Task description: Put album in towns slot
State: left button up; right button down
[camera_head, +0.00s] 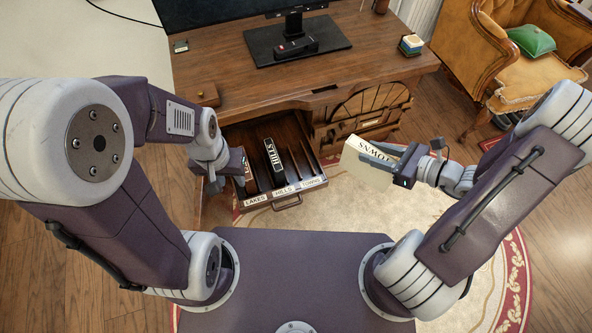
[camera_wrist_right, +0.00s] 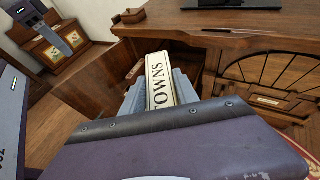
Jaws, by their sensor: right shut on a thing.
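A cream album (camera_head: 362,152) with TOWNS on its spine is shut in my right gripper (camera_head: 398,162), to the right of the open drawer and apart from it. In the right wrist view the album (camera_wrist_right: 160,82) sits between the fingers. The drawer (camera_head: 287,201) has slots labelled LAKES, HILLS and TOWNS from left to right. The towns slot (camera_head: 297,160) is at the right and looks empty. A dark HILLS album (camera_head: 273,154) stands in the middle slot. My left gripper (camera_head: 238,172) is at the drawer's left side; its fingers are too unclear to read.
A latticed arched front (camera_head: 365,108) is right of the drawer. An armchair (camera_head: 535,75) stands at the right. The rug (camera_head: 340,235) before the drawer is clear.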

aim_at(301, 163)
jog(key=k+j, duration=0.5)
jog(key=k+j+u, duration=0.15)
jog(key=j+u, duration=0.15)
jog(key=k+j+u, duration=0.15)
jog(key=j+u, duration=0.15)
